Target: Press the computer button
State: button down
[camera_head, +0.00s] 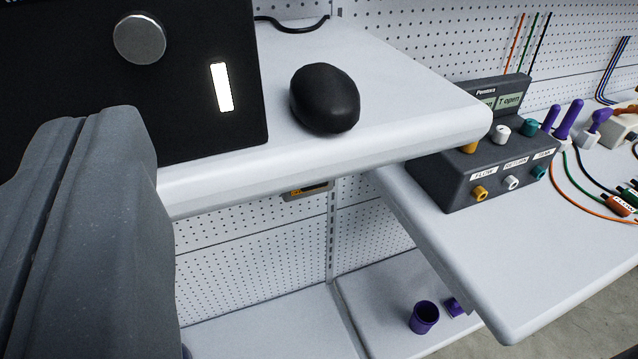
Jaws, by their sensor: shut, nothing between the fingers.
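The computer (200,35) is a black box at the upper left, standing on a white shelf. A round silver button (139,38) is on its front face, with a lit white bar (222,87) to the lower right of it. My gripper (88,122) is grey and shut, with nothing in it. It fills the lower left of the view and covers the lower left part of the computer. Its tips show below and to the left of the button, apart from it in the picture. The distance between the tips and the computer face cannot be told.
A black mouse (325,98) lies on the white shelf (405,90) right of the computer. A dark Pentoxa meter (485,160) with coloured sockets and cables stands on a lower bench (530,240) at right. A purple cup (423,317) stands below. Pegboard backs everything.

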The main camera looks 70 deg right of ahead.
jog(key=b+x, duration=0.1)
jog(key=x, duration=0.5)
jog(key=shift+d+f+b, duration=0.15)
jog(key=shift+b, duration=0.15)
jog(key=shift+w+d+p, duration=0.2)
jog(key=shift+d+p, duration=0.05)
jog(key=shift+p, duration=0.05)
jog(key=shift+w+d, duration=0.4)
jog(key=shift+d, duration=0.1)
jog(key=shift+w+p, duration=0.1)
jog(key=shift+p, duration=0.2)
jog(key=shift+w+d, duration=0.25)
jog(key=shift+d, duration=0.1)
jog(key=shift+s+a, duration=0.15)
send_near(138, 44)
jog(key=shift+v, duration=0.9)
